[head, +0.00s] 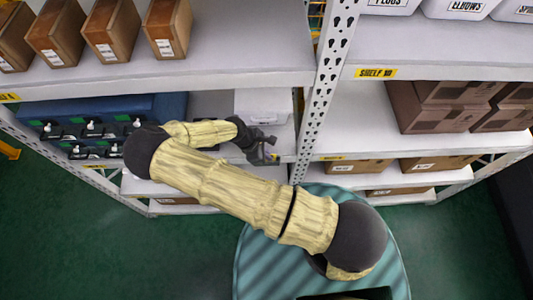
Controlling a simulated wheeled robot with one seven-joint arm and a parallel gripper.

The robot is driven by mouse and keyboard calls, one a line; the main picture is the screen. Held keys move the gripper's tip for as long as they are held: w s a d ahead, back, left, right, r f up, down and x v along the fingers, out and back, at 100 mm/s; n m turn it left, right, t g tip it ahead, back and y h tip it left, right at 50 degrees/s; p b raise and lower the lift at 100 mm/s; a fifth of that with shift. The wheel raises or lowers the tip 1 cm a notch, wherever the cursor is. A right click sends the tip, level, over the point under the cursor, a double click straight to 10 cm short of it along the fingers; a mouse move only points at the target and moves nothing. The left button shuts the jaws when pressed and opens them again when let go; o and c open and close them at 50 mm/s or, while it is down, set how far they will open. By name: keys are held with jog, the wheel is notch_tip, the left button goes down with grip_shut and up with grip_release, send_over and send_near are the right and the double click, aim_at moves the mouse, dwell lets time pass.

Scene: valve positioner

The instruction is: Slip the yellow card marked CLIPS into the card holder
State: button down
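My gripper (266,154) is small and dark in the head view, close to the front edge of a middle shelf, left of the perforated upright. Its fingers are too small to tell whether they are open or shut, or whether they hold anything. I cannot make out a yellow card marked CLIPS. No card holder can be told for sure; a pale bin (262,104) stands on the shelf just behind my gripper, its front partly hidden by my arm.
A perforated upright (323,85) stands right of my gripper. A blue case (90,108) with dark fittings is on the shelf to the left. Brown cartons (430,107) fill shelves to the right. Yellow labels (375,73) mark shelf edges. Green floor (185,250) is clear in front.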

jog(key=shift+f, duration=0.35)
jog(key=c, duration=1.6)
grip_release()
jog(key=shift+r, duration=0.1)
jog(key=shift+w, duration=0.1)
